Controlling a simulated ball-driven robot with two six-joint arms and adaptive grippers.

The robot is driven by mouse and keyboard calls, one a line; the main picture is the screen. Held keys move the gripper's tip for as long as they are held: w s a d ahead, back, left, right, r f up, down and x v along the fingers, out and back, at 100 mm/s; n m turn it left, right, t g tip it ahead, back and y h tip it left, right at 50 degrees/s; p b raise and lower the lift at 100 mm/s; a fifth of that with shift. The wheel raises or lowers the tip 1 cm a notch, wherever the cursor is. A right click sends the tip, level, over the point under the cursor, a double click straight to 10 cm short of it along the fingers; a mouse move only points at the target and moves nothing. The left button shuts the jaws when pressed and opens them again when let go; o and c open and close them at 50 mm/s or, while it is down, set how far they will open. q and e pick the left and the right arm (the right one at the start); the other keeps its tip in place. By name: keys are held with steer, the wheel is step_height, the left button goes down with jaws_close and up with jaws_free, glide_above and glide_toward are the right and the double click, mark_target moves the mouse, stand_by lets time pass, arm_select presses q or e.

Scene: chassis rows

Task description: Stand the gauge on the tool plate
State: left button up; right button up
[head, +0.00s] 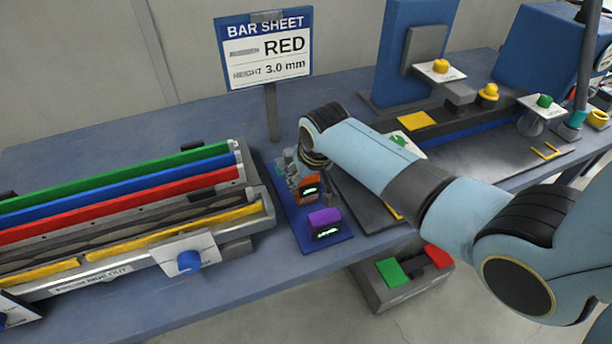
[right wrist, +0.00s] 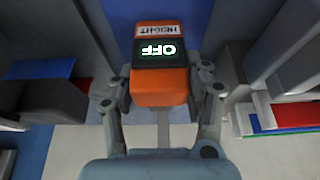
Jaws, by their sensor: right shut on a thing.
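The orange gauge (head: 309,187) has a dark display and a HEIGHT label. In the right wrist view the gauge (right wrist: 160,82) shows the word OFF. My right gripper (head: 293,172) is shut on it, with a finger on each side. The blue tool plate (head: 340,240) lies on the bench below and around it; I cannot tell whether the gauge touches the plate. A purple gauge (head: 324,221) with a lit display stands on the near part of the plate. My left gripper is not in view.
A rack (head: 255,215) of green, blue, red and yellow bars lies left of the plate. A sign (head: 265,48) reads BAR SHEET RED, HEIGHT 3.0 mm. A blue machine (head: 405,60) stands behind right. A box with green and red pads (head: 395,272) sits below the bench edge.

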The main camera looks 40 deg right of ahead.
steer(key=shift+f, duration=0.25)
stand_by(0.4)
steer(key=o, duration=1.5)
steer(key=shift+o, duration=0.2)
steer(key=shift+r, duration=0.1)
steer(key=v, duration=1.1)
steer(key=shift+s+r, duration=0.3)
steer(key=shift+r, duration=0.05)
steer(key=shift+a, duration=0.1)
